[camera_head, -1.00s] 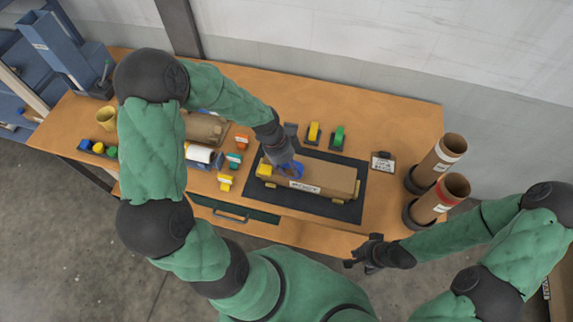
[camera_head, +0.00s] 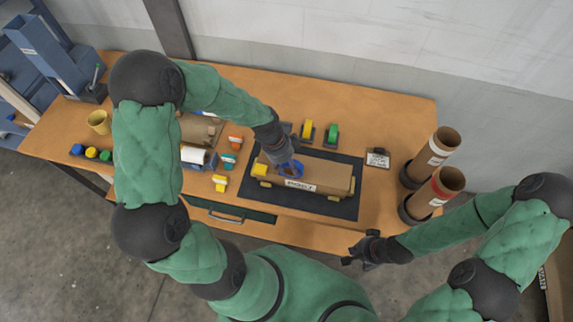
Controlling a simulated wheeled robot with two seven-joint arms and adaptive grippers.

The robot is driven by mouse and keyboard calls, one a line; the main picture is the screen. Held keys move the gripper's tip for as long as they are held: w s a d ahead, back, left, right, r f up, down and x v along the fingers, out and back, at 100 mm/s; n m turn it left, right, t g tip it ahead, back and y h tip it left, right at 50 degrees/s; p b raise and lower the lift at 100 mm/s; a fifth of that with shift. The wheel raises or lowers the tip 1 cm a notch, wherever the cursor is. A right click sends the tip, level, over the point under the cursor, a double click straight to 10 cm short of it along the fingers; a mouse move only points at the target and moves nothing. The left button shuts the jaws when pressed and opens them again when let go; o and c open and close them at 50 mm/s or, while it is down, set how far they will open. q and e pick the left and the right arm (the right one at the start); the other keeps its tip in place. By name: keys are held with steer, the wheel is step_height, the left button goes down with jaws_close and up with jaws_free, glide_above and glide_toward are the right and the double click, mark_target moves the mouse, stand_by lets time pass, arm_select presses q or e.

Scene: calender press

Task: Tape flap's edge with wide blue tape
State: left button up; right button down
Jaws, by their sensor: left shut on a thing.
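A long brown cardboard box (camera_head: 325,174) with a white label lies on a black mat (camera_head: 338,207) on the orange workbench. My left gripper (camera_head: 285,164) is shut on the wide blue tape (camera_head: 291,169), at the left part of the box top. Whether the tape touches the box, and where the flap's edge runs, I cannot tell, as the gripper covers that part. My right gripper (camera_head: 357,254) is empty in front of the bench's front edge, apart from the box; its fingers are too small to read.
A yellow (camera_head: 307,131) and a green tape dispenser (camera_head: 331,134) stand behind the mat. Two brown tubes (camera_head: 444,146) stand at the right in dark holders. Orange, teal and yellow items (camera_head: 220,184) and a white roll (camera_head: 194,155) lie left of the mat. A small label card (camera_head: 378,158) lies right of it.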

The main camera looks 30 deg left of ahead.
mark_target(299, 168)
arm_select(q)
steer(key=shift+d+f, duration=0.1)
steer(key=shift+d, duration=0.1)
steer(key=shift+d, duration=0.4)
stand_by(0.4)
steer(key=shift+w+d, duration=0.1)
steer(key=shift+w+d, duration=0.1)
steer(key=shift+d, duration=0.35)
steer(key=shift+d, duration=0.1)
steer(key=shift+w+d, duration=0.1)
steer(key=shift+d, duration=0.45)
stand_by(0.4)
